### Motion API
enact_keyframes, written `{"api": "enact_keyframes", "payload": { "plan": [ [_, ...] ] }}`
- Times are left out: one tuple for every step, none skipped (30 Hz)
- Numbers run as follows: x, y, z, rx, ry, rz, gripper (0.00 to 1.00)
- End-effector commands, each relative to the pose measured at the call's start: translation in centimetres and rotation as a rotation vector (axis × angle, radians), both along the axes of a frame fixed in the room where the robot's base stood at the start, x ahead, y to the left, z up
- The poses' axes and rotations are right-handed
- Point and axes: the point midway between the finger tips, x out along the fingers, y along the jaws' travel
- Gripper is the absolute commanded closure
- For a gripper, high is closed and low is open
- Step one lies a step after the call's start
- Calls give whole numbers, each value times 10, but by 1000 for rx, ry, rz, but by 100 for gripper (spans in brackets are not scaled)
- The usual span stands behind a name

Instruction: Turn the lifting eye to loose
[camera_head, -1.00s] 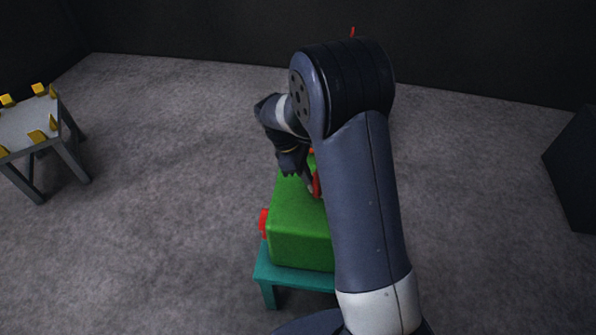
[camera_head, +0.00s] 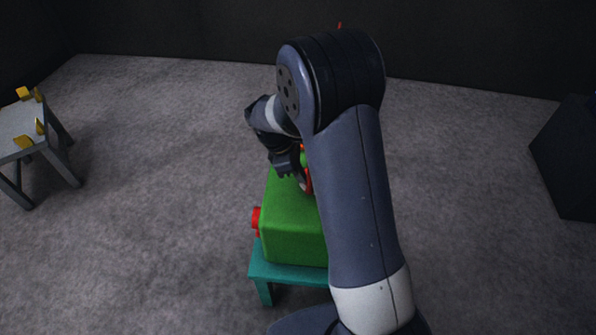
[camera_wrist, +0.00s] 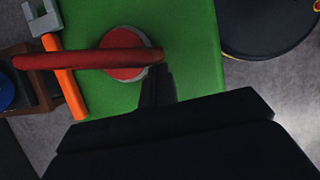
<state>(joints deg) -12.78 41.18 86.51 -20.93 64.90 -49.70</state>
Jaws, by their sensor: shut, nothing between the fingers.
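A green casting (camera_head: 292,236) stands on a teal stand (camera_head: 290,272). On its top is the lifting eye, a red piece (camera_head: 308,180) partly hidden by my arm. In the wrist view the lifting eye shows as a long red bar (camera_wrist: 85,59) lying across a red round base with a pale rim (camera_wrist: 126,72) on the green surface (camera_wrist: 190,50). My gripper (camera_wrist: 157,72) is shut and empty. Its fingertips are beside the bar's right end, close to the round base; I cannot tell whether they touch. In the head view my gripper (camera_head: 300,178) is over the casting's top.
A red knob (camera_head: 256,220) sticks out of the casting's left side. A grey table (camera_head: 18,130) with yellow blocks stands far left. A dark box (camera_head: 565,160) stands right. Open floor lies between.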

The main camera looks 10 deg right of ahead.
Motion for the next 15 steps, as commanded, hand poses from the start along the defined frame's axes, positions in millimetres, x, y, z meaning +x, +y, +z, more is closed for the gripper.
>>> {"api": "enact_keyframes", "payload": {
  "plan": [
    [-2, -1, 1, -2, 1, 15, 100],
    [-2, -2, 1, -2, 1, 27, 100],
    [-4, -3, 1, -3, 2, 44, 100],
    [-4, -4, 1, -2, 1, 57, 100],
    [-5, -4, 1, -1, 0, 72, 100],
    [-7, -6, 1, -1, 2, 94, 100],
    [-8, -7, 1, -2, 2, 110, 100],
    [-8, -8, 1, -2, 1, 129, 100],
    [-10, -9, 1, -2, 3, 153, 100],
    [-11, -10, 1, -2, 2, 173, 100],
    [-12, -12, 2, -1, 2, 192, 100],
    [-13, -13, 2, -2, 1, 217, 100],
    [-14, -14, 2, -1, 2, 235, 100],
    [-15, -15, 2, -2, 2, 251, 100],
    [-15, -16, 1, -1, 2, 273, 100]
  ]
}}
